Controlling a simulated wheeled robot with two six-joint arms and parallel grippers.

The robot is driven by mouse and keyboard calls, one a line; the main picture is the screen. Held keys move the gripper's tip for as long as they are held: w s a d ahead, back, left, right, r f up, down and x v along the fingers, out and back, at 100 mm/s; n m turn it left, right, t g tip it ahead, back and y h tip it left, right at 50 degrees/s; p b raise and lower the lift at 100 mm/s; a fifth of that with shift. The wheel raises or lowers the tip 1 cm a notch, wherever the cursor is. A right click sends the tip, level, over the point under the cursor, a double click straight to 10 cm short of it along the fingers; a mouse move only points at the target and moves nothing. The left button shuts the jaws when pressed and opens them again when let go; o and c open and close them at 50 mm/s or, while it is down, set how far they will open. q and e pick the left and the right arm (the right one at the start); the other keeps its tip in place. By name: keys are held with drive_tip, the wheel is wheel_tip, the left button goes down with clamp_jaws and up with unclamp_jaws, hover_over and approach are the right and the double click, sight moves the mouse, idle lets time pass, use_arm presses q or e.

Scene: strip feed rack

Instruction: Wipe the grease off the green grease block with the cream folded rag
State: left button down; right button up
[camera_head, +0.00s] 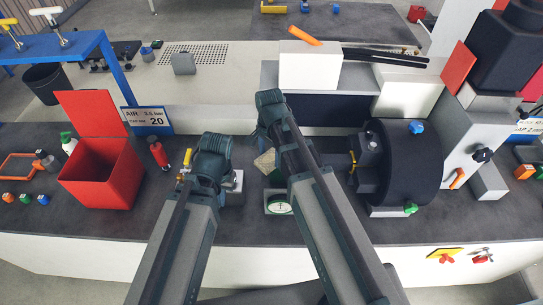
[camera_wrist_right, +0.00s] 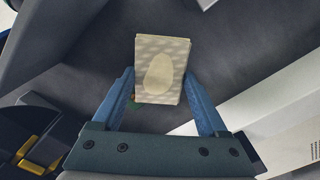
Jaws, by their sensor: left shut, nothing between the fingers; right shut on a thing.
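The cream folded rag (camera_wrist_right: 160,58) is between the blue fingers of my right gripper (camera_wrist_right: 160,100) in the right wrist view. It has a rounded, darker yellowish patch on its face. In the head view the rag (camera_head: 265,161) shows beside the right arm's end, above the bench. A small bit of green (camera_wrist_right: 134,104) peeks out at the rag's lower left corner; I cannot tell whether it is the green grease block, which is otherwise mostly hidden. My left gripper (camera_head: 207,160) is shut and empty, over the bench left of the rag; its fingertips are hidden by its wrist.
A large black drum (camera_head: 408,165) stands right. A white box (camera_head: 309,66) is behind.

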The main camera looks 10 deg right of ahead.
drive_tip(key=shift+w+a, duration=0.2)
drive_tip(key=shift+w, duration=0.25)
drive_tip(key=shift+s, duration=0.1)
drive_tip(key=shift+s+d+f, duration=0.1)
drive_tip(key=shift+s+d, duration=0.4)
drive_tip(key=shift+s, duration=0.4)
drive_tip(key=shift+w, duration=0.15)
drive_tip(key=shift+w+a, duration=0.3)
drive_tip(key=shift+w, duration=0.3)
drive_tip(key=shift+w+a+f, duration=0.1)
drive_tip(key=shift+w+a, duration=0.05)
drive_tip(key=shift+w, duration=0.2)
drive_tip(key=shift+s, duration=0.1)
drive_tip(key=shift+s, duration=0.1)
